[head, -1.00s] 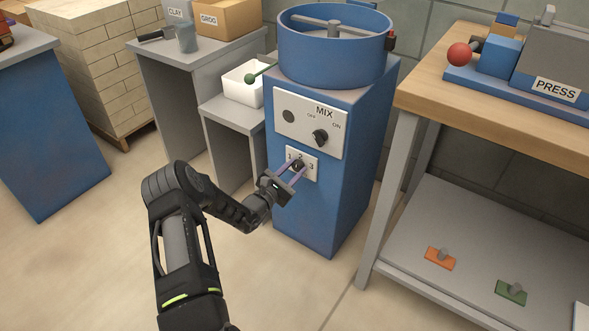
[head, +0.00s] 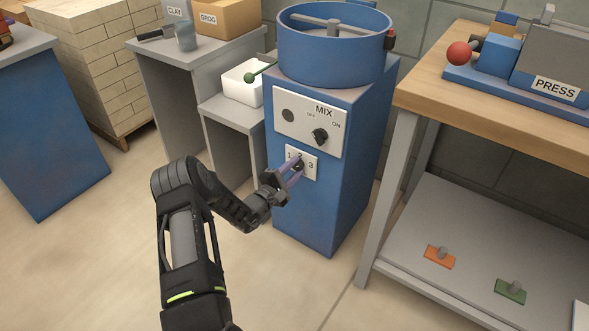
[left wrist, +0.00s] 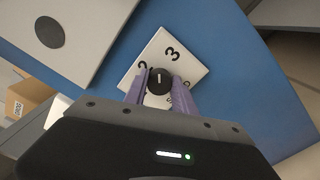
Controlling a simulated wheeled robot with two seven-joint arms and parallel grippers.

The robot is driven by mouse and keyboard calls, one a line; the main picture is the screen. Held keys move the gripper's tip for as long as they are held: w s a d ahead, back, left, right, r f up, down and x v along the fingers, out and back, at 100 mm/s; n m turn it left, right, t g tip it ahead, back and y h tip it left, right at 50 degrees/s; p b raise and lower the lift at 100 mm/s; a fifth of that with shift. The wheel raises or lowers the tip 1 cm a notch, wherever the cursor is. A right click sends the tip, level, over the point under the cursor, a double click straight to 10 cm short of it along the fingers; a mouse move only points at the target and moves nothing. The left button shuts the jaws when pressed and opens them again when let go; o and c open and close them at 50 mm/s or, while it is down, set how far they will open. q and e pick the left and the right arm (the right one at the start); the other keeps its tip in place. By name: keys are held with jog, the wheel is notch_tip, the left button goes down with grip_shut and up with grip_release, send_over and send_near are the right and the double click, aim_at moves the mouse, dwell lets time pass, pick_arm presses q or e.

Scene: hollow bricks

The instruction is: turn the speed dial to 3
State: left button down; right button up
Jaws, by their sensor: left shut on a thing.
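The speed dial (left wrist: 159,81) is a small black knob with a white line, on a white plate (head: 311,174) marked 1, 2 and 3 on the front of the blue mixer (head: 330,205). My left gripper (head: 296,164) is shut on the dial, its purple fingers on either side of the knob. In the left wrist view the gripper (left wrist: 160,88) and the plate appear turned, and the white line points up the picture, roughly between 2 and 3. The fingers hide part of the plate's lower marks there. My right gripper is not in view.
Above the plate is the MIX panel (head: 293,133) with a black OFF/ON knob (head: 320,137). A workbench (head: 480,90) with a press stands close on the right. A grey stand with a white bin (head: 240,82) is left of the mixer.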

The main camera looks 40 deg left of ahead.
pick_arm(q)
jog(key=shift+m, duration=0.3)
jog(key=c, duration=1)
grip_release()
jog(key=shift+c, duration=0.2)
jog(key=s+p, duration=0.1)
jog(key=s, duration=0.6)
jog(key=shift+s+p, duration=0.4)
jog(key=shift+d, duration=0.1)
